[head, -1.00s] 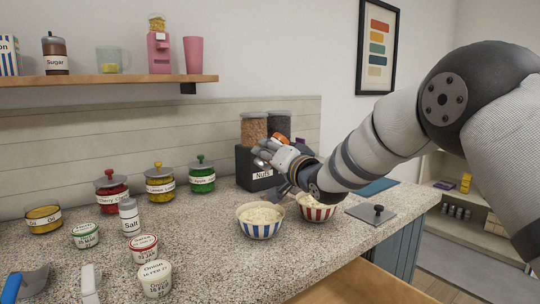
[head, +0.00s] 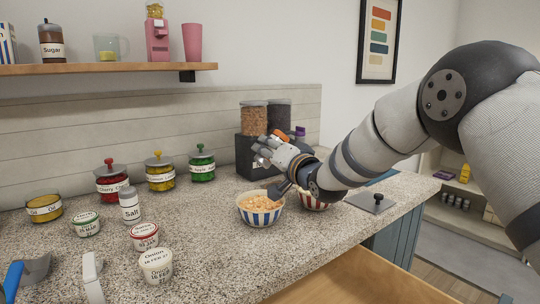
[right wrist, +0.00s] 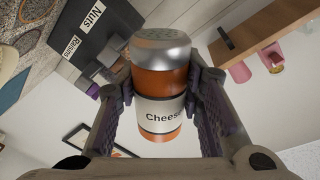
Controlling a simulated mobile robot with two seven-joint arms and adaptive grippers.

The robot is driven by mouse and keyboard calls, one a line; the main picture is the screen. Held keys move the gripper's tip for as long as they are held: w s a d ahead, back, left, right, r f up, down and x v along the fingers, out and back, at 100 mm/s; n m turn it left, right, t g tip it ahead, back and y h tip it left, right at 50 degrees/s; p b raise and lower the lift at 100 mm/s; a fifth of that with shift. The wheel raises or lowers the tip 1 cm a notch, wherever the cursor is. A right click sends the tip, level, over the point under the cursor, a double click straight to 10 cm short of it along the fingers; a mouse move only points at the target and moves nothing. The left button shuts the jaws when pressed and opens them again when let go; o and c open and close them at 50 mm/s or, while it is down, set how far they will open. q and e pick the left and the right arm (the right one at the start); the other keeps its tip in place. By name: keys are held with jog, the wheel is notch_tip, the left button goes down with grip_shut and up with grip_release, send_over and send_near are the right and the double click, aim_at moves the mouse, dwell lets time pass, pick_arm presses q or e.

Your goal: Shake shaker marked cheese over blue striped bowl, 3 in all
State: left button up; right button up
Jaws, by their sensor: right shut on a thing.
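My right gripper (head: 266,152) is shut on the shaker marked Cheese (right wrist: 159,85), behind and above the blue striped bowl. In the right wrist view the shaker is orange with a white label and a silver perforated lid. The room appears inverted there, so the lid points downward. In the head view only a bit of the orange shaker (head: 281,134) shows behind the fingers. The blue striped bowl (head: 262,217) stands on the counter, with orange bits over its contents. My left gripper is not in view.
A red striped bowl (head: 311,205), partly hidden by my right gripper, stands right of the blue one. A dark box marked Nuts (right wrist: 92,17) stands behind. Lidded jars, a salt shaker (head: 130,207) and small tubs stand left. An open drawer (head: 345,280) is in front.

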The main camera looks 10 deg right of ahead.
notch_tip(320, 180, up, 3)
jog(key=shift+f, duration=2.05)
jog(key=shift+r, duration=0.15)
notch_tip(320, 180, up, 2)
jog(key=shift+r, duration=0.8)
jog(key=shift+f, duration=0.1)
